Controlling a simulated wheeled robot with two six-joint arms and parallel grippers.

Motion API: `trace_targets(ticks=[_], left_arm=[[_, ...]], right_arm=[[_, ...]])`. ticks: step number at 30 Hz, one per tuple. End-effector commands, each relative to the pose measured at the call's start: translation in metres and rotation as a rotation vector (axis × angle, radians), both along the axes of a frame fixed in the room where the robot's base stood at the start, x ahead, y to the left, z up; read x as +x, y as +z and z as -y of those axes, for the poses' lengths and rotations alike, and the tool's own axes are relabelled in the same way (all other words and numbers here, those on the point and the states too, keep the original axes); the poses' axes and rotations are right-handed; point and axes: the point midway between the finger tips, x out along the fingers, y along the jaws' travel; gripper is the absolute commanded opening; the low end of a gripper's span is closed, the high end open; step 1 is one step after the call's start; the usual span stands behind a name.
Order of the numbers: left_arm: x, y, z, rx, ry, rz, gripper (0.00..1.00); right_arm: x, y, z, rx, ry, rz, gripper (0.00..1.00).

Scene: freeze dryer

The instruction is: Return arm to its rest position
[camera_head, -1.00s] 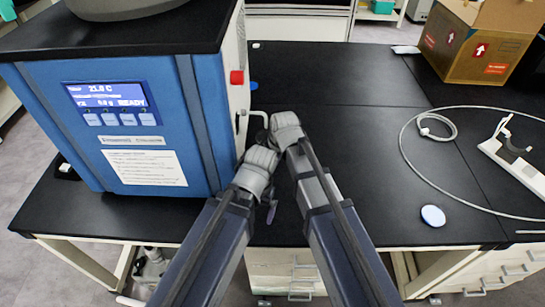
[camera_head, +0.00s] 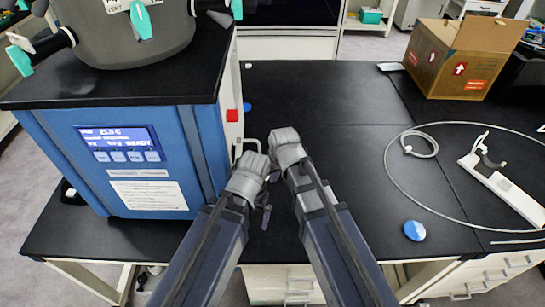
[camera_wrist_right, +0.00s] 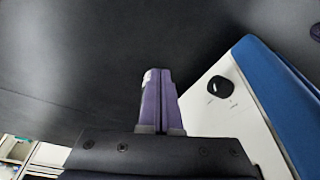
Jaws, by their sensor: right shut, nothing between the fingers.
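My two arms reach in from the bottom of the head view, and their grey wrists sit close together beside the freeze dryer (camera_head: 104,165). My right gripper (camera_head: 266,216) is small and partly hidden between the arms, over the black bench (camera_head: 330,205). In the right wrist view my right gripper (camera_wrist_right: 160,75) shows its purple fingers pressed together, with nothing between them. The fingers of my left gripper cannot be made out; only its arm and wrist show.
The freeze dryer stands close on the left, with a red knob (camera_head: 232,116) on its side. A cardboard box (camera_head: 450,70), a looped tube (camera_head: 387,165), a white stand (camera_head: 500,190) and a blue disc (camera_head: 414,230) are on the right. The bench middle is clear.

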Motion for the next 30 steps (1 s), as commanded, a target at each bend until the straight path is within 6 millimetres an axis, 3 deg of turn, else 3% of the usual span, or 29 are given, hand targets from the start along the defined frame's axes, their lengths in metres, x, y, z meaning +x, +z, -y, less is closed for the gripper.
trace_targets(ticks=[6,9,12,30], left_arm=[[0.0,-0.001,0.0,0.0,0.0,0.0,1.0],[0.0,-0.001,0.0,0.0,0.0,0.0,1.0],[0.0,-0.001,0.0,0.0,0.0,0.0,1.0],[0.0,-0.001,0.0,0.0,0.0,0.0,1.0]], right_arm=[[-0.089,-0.008,0.028,-0.111,-0.035,-0.164,0.0],[-0.122,-0.008,0.04,-0.163,-0.055,-0.23,0.0],[-0.139,-0.008,0.047,-0.195,-0.069,-0.27,0.0],[-0.143,-0.008,0.049,-0.208,-0.077,-0.283,0.0]])
